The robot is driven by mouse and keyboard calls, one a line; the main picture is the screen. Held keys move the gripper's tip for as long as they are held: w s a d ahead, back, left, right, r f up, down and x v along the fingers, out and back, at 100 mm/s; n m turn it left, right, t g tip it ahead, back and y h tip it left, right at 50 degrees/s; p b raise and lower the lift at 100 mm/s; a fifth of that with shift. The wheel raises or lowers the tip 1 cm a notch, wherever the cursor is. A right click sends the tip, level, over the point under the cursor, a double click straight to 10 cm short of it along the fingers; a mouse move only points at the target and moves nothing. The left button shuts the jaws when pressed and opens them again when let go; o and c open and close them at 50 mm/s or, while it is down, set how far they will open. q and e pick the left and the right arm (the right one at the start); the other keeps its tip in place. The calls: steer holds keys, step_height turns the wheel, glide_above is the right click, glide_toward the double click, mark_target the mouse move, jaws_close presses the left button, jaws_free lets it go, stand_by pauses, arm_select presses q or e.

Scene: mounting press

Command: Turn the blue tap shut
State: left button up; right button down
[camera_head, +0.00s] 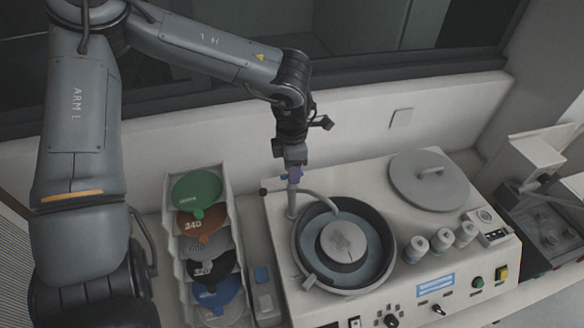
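My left gripper (292,158) points down at the back left of the white machine, right over the tap. A small blue part, which looks like the blue tap's handle (296,172), shows at the fingertips. The tap's grey post (292,200) stands below it, with a curved spout reaching right over the round bowl. The fingers are at the handle, but they are too small and too overlapped to tell whether they are closed on it. My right gripper is not in view.
The machine's dark bowl (382,235) holds a round wheel (343,241). A grey lid (428,181) lies at the back right, with white bottles (441,239) before it. A rack of coloured discs (196,189) stands left. A white wall (350,140) is close behind.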

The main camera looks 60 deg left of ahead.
arm_select(q)
step_height(320, 180, up, 11)
steer(key=shift+b, duration=0.4)
stand_by(0.4)
steer(key=shift+f, duration=0.1)
steer(key=shift+s, duration=0.1)
